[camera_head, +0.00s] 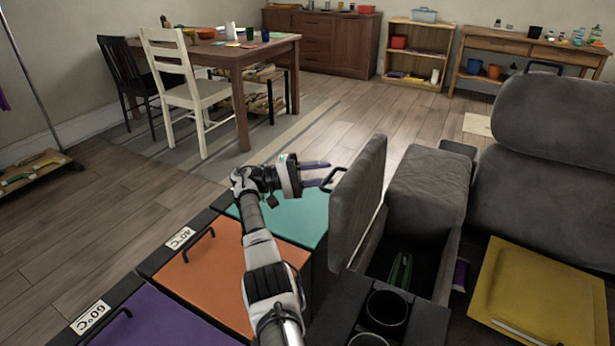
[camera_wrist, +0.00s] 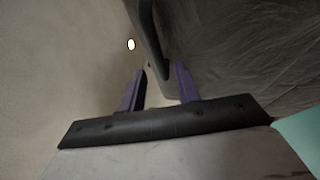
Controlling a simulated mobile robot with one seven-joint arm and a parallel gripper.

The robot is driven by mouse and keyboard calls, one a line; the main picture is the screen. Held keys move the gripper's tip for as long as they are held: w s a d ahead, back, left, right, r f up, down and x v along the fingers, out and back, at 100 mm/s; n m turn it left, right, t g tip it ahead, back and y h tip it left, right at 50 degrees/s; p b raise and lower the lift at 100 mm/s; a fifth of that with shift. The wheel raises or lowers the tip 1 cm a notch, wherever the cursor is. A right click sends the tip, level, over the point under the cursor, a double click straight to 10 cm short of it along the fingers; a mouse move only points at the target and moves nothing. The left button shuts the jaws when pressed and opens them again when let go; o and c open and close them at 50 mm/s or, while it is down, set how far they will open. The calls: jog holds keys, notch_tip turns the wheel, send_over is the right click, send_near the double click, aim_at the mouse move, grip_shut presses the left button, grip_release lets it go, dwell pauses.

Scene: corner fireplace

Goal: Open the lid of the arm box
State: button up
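The arm box (camera_head: 441,262) is at the right of centre in the head view. Its grey padded lid (camera_head: 358,200) stands raised, close to upright, along the left side of the box opening. The dark inside is partly visible and holds a green object (camera_head: 400,270). A black handle (camera_head: 328,181) sits on the lid's left-facing outer side; it also shows in the wrist view (camera_wrist: 152,45). My gripper (camera_head: 326,173) is at this handle with its purple fingers apart. In the wrist view, the fingers (camera_wrist: 160,80) have a gap between them, and the handle lies just beyond it. I cannot tell whether they touch.
Teal (camera_head: 295,219), orange (camera_head: 225,275) and purple (camera_head: 165,322) lidded compartments lie below my arm. A cup holder (camera_head: 384,308) is in front of the box. A yellow panel (camera_head: 545,295) and grey cushions (camera_head: 550,170) are right. Open floor lies behind.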

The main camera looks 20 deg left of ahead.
jog(key=b+v, duration=0.6)
jog(key=b, duration=0.3)
dwell(0.6)
